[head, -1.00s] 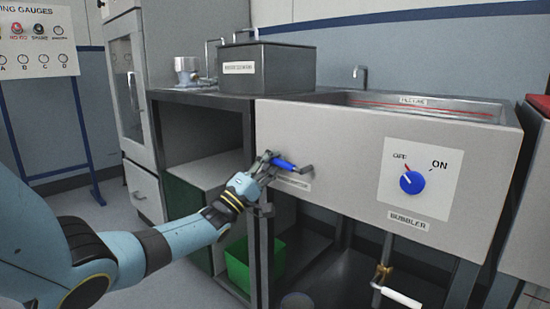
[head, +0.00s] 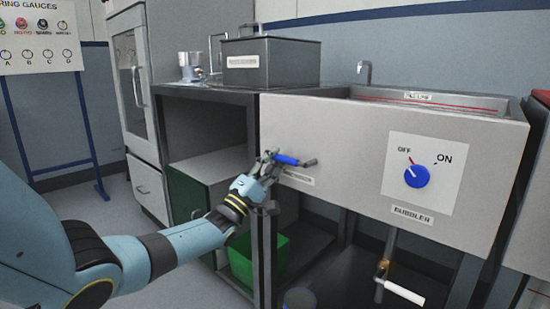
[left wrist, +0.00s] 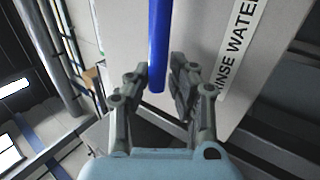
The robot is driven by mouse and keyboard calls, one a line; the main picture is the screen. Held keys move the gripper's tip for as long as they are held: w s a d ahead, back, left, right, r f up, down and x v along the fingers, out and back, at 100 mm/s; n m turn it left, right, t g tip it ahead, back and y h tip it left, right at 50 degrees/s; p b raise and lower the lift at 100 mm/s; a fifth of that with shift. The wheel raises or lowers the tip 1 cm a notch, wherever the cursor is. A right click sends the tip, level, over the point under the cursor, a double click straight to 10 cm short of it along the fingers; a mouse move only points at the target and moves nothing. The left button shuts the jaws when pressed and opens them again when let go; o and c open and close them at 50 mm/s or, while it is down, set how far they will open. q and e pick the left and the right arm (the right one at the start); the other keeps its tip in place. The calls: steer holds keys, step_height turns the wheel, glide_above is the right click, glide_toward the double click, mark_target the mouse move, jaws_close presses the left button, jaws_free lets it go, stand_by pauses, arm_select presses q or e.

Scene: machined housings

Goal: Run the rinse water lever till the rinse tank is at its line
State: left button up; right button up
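The blue rinse water lever (head: 287,160) sticks out from the light front panel of the sink unit, above a small label (head: 298,178). In the left wrist view the blue handle (left wrist: 158,40) stands beside a label reading "RINSE WATER" (left wrist: 240,42). My left gripper (head: 271,160) is at the lever's left end. The water level cannot be made out. My right gripper is not in view.
A blue bubbler knob (head: 416,176) is on the panel to the right, its mark near OFF. A white-handled valve (head: 402,291) hangs below. A lidded grey box (head: 270,63) stands on the counter; a green bin (head: 258,258) sits below my left gripper.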

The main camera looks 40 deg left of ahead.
arm_select(q)
steer(key=shift+o, duration=1.1)
steer(key=shift+r, duration=0.1)
steer(key=shift+o, duration=0.6)
steer(key=shift+w+r, duration=0.1)
steer(key=shift+w, duration=0.05)
steer(key=v, duration=1.2)
